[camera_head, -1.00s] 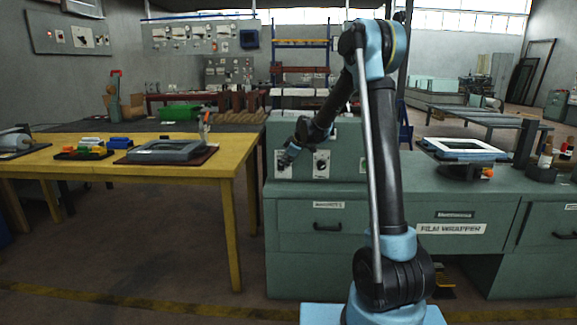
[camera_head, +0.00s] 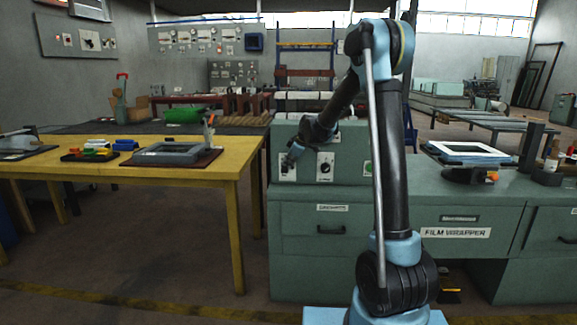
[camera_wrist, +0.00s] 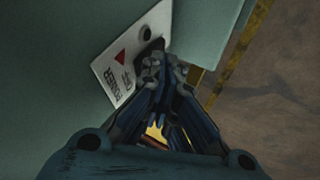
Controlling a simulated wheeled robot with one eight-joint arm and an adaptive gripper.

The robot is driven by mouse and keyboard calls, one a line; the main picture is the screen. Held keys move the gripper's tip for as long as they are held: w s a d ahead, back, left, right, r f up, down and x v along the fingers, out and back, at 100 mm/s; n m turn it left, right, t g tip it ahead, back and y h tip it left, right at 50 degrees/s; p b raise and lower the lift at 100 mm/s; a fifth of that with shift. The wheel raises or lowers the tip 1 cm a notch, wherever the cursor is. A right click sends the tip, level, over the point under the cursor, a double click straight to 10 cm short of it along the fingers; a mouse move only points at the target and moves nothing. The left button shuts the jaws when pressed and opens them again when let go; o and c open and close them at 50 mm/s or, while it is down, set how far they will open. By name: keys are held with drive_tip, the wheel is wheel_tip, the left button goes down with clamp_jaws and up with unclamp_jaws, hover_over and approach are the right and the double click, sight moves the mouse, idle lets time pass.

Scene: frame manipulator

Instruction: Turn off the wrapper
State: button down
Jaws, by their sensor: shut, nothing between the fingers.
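The film wrapper (camera_head: 455,233) is a green-grey bench machine with a raised control box (camera_head: 343,140) at its left end. My gripper (camera_head: 289,162) is at the leftmost plate on that box. In the wrist view my gripper (camera_wrist: 165,65) is shut, its fingertips at the white power plate (camera_wrist: 125,62), which has a red triangle and a black hole or stud. A dark switch part lies at the fingertips, mostly hidden; I cannot tell its position.
A white frame (camera_head: 468,152) lies on the wrapper's top at right. A yellow table (camera_head: 215,178) at left holds a grey frame (camera_head: 170,153) and small coloured parts. Open floor lies between table and wrapper.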

drive_tip(key=v, duration=1.1)
drive_tip(key=shift+s, duration=0.25)
drive_tip(key=shift+a+r, duration=0.15)
drive_tip(key=s+d+f+m+h, duration=0.1)
drive_tip(key=s+d+m, duration=0.1)
drive_tip(key=s+d, duration=0.45)
drive_tip(key=s+d+f+m+g+h, duration=0.1)
drive_tip(key=s+d+m, duration=0.25)
drive_tip(key=s, duration=0.55)
drive_tip(key=s+d+m+h, duration=0.1)
drive_tip(key=s+d+m, duration=0.1)
drive_tip(key=s+d, duration=0.45)
drive_tip(key=s+d+f+m, duration=0.2)
drive_tip(key=s+f+m, duration=0.1)
drive_tip(key=s, duration=0.5)
drive_tip(key=s+d+f+m+g+h, duration=0.1)
drive_tip(key=s+d+f+m, duration=0.1)
drive_tip(key=s+f, duration=0.4)
drive_tip(key=s+d+f+m+g+h, duration=0.1)
drive_tip(key=s+d+f+m, duration=0.2)
drive_tip(key=s, duration=0.8)
wheel_tip(320, 180, down, 2)
drive_tip(key=shift+s+d+f+m, duration=0.1)
drive_tip(key=shift+s+d+m, duration=0.25)
drive_tip(key=shift+d, duration=0.2)
